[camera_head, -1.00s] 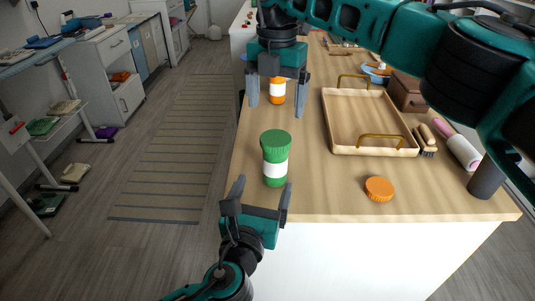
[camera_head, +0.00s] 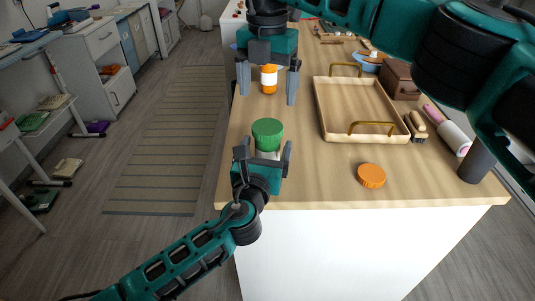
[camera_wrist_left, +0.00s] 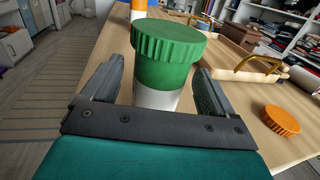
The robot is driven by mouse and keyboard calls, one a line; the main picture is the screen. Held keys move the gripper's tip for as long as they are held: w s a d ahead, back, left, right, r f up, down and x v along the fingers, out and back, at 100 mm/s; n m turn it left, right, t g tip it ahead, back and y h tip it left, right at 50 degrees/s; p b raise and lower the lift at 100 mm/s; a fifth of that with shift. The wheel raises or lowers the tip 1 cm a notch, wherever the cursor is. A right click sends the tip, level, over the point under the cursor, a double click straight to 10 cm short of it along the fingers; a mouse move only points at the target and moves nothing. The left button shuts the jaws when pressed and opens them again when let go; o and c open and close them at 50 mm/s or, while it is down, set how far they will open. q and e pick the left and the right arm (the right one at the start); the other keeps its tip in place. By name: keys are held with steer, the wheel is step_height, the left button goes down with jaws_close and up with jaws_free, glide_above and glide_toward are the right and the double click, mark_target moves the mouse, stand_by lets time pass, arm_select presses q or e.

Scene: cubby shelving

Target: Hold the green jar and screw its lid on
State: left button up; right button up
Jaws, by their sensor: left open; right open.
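The green jar with a white band (camera_wrist_left: 158,97) stands upright on the wooden counter, and its green lid (camera_head: 267,133) sits on top. I cannot tell whether the lid is screwed tight. My left gripper (camera_head: 263,149) is open, with its fingers on either side of the jar's body below the lid; the lid also shows in the left wrist view (camera_wrist_left: 168,40). My right gripper (camera_head: 267,88) is open, pointing down above and behind the jar, near an orange jar with a white band (camera_head: 269,78). The green jar's lower part is hidden by my left gripper.
A loose orange lid (camera_head: 371,176) lies on the counter to the right of the green jar. A wooden tray (camera_head: 322,112) with brass handles, a brush (camera_head: 417,124) and a rolling pin (camera_head: 447,130) stand farther right. The counter's left edge is close to the jar.

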mark_target(267, 126)
arm_select(q)
steer(key=shift+x, duration=1.75)
jaws_close()
arm_select(e)
steer(key=n, duration=1.1)
steer(key=shift+n, duration=0.3)
steer(key=n, duration=1.1)
steer(key=shift+f, duration=4)
